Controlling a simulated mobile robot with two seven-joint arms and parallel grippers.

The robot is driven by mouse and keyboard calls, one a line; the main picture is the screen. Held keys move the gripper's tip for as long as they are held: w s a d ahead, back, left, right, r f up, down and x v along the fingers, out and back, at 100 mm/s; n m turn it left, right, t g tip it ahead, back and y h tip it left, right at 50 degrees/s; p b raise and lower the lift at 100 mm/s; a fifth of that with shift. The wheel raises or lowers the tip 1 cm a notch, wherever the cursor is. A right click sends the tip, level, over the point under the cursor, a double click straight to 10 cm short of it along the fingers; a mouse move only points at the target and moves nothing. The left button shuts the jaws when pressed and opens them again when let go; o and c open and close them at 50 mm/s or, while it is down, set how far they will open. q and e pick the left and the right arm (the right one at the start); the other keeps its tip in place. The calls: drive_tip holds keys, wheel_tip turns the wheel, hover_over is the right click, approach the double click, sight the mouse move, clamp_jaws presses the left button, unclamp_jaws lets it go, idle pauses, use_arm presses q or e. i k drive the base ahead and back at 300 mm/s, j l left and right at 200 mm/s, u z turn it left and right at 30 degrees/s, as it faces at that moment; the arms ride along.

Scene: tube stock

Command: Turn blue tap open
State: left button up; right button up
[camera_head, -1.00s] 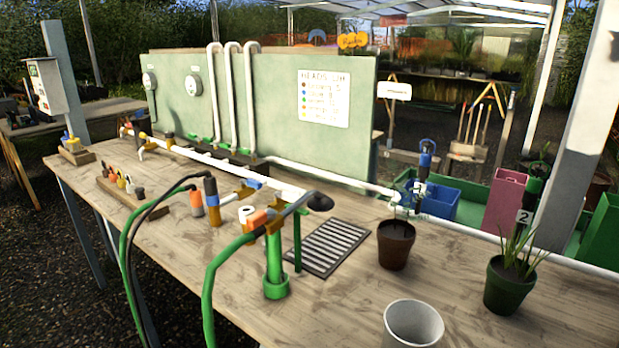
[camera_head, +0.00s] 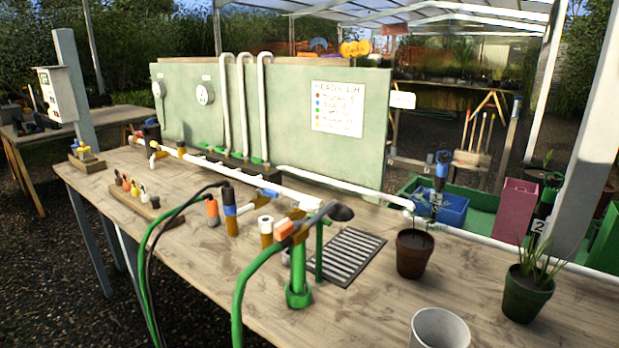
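A small blue handle (camera_head: 268,193) sits on a brass-coloured fitting on the white pipe (camera_head: 300,197) that runs along the bench. It looks like the blue tap; its exact turn is too small to tell. A connector with a blue band (camera_head: 229,203) stands upright just in front, on an orange-brown base with a black top. A tap with a yellow and blue top (camera_head: 84,150) is on a wooden block at the bench's far left end. Neither of my grippers is in view.
A green stand (camera_head: 299,285) holds a watering wand with a green hose. A slotted drain grate (camera_head: 347,256), two plant pots (camera_head: 414,255) and a white cup (camera_head: 440,329) occupy the right side. A rack of coloured fittings (camera_head: 140,200) lies at left.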

sight(266, 192)
drive_tip(key=i+j+z, duration=0.2)
drive_tip(key=j+z, duration=0.15)
drive_tip(key=j, duration=0.3)
drive_tip(key=i+j+z, duration=0.1)
drive_tip(key=j+z, duration=0.25)
drive_tip(key=j, duration=0.3)
drive_tip(key=j+z, duration=0.3)
drive_tip(key=j, duration=0.35)
